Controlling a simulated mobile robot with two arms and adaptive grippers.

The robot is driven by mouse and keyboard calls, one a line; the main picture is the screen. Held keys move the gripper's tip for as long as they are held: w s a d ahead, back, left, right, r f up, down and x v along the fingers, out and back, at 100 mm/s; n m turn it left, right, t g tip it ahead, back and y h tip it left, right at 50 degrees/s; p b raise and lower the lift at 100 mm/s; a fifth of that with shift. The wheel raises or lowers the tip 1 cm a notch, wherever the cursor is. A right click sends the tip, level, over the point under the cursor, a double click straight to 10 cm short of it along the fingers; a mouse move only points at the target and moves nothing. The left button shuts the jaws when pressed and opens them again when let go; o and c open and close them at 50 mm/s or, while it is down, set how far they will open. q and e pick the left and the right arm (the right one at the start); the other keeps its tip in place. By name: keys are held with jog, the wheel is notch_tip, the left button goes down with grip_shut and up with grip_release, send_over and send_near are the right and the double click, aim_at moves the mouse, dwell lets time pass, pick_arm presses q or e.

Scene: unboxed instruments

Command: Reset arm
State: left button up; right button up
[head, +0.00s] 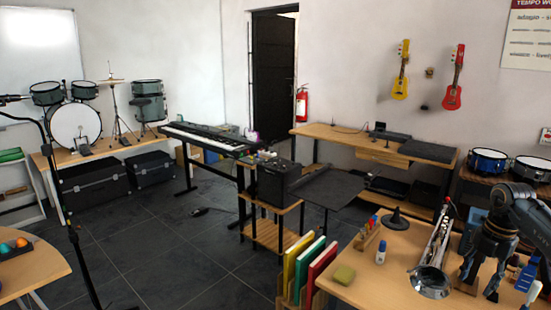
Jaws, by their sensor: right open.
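My right arm comes in at the right edge, and its dark gripper (479,284) points down over the wooden table (375,270) at the front right. The gripper's fingers are apart and I see nothing held between them. A silver trumpet (431,277) lies on the table just left of the gripper, its bell toward the front. Whether the fingertips touch the tabletop I cannot tell. My left gripper is not in view.
On the same table are a black cone-shaped stand (395,219), a small blue-and-white bottle (381,252), a yellowish sponge-like block (344,274) and blue items at the right. Coloured folders (305,267) stand beside its left edge. Dark floor (190,260) lies open at left centre.

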jog(key=w+a+f+m+t+y, duration=0.15)
jog(key=a+f+t+y, duration=0.3)
jog(key=a+f, duration=0.9)
jog(key=w+a+f+m+t+y, duration=0.1)
jog(key=a+f+m+t+y, duration=0.3)
jog(key=a+f, duration=0.95)
jog(key=s+d+f+m+h, duration=0.25)
jog(key=s+f+m, duration=0.25)
jog(key=s+f, duration=0.6)
jog(key=s+d+f+m+h, duration=0.2)
jog(key=s+f+m+h, duration=0.3)
jog(key=s+f, duration=0.6)
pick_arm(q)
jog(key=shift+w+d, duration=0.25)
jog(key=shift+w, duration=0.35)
pick_arm(e)
jog(key=s+f+m+g, duration=0.2)
jog(key=s+f, duration=0.2)
jog(key=s, duration=0.6)
jog(key=s+a+f+m+g+h, duration=0.1)
jog(key=s+f+m+g, duration=0.1)
jog(key=s, duration=0.9)
jog(key=s+a+f+m+g, duration=0.1)
jog(key=s+f+g, duration=0.3)
jog(key=s, duration=0.6)
notch_tip(320, 180, down, 2)
jog(key=shift+s+a+f+m+h, duration=0.2)
jog(key=shift+s+f+m+h, duration=0.1)
jog(key=shift+m, duration=0.15)
jog(key=shift+w, duration=0.1)
